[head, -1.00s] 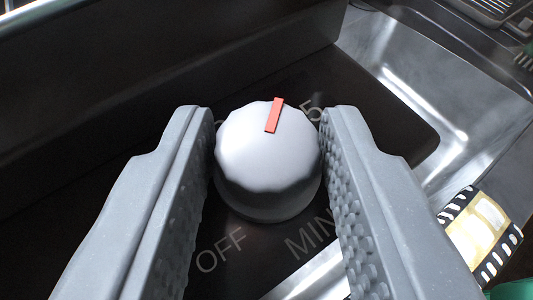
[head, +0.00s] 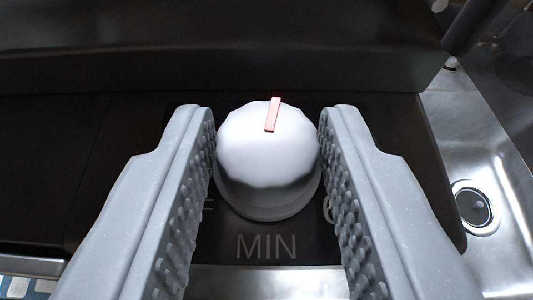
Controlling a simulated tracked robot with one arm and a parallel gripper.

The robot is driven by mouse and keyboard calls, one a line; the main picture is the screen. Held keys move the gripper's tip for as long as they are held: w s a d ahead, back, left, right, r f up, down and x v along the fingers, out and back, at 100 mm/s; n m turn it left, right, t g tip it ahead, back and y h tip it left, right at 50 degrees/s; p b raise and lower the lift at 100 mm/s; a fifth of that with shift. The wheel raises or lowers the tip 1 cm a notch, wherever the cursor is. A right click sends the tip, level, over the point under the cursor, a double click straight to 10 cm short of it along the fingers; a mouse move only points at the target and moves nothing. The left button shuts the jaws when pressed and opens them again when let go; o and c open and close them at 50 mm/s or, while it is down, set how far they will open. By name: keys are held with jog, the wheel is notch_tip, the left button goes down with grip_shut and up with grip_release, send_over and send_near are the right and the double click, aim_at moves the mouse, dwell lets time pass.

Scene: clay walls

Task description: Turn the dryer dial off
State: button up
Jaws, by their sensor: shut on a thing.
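The dryer dial (head: 266,150) is a pale, faceted round knob on a dark panel (head: 232,236). A pinkish-red marker (head: 273,115) on its top points toward the upper edge of the view. My gripper (head: 267,135) is shut on the dial, with one studded grey finger on its left side and one on its right. The white word MIN (head: 266,246) is printed below the dial. Part of a figure like a 6 (head: 328,209) shows at the right finger. A scrap of lettering shows by the left finger; the rest of the printed scale is hidden.
A dark raised wall (head: 220,45) runs across behind the dial. A shiny metal surface with a round dark fitting (head: 473,207) lies to the right. A blue and white patterned patch (head: 25,289) shows at the lower left.

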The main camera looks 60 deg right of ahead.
jog(key=shift+n+t+y, duration=0.3)
jog(key=shift+n+t, duration=0.2)
jog(key=o, duration=0.7)
jog(key=p+v, duration=0.3)
jog(key=v, duration=1)
jog(key=shift+s+a+r, duration=0.1)
jog(key=shift+s+a, duration=0.1)
jog(key=shift+a, duration=0.15)
jog(key=shift+o, duration=1.1)
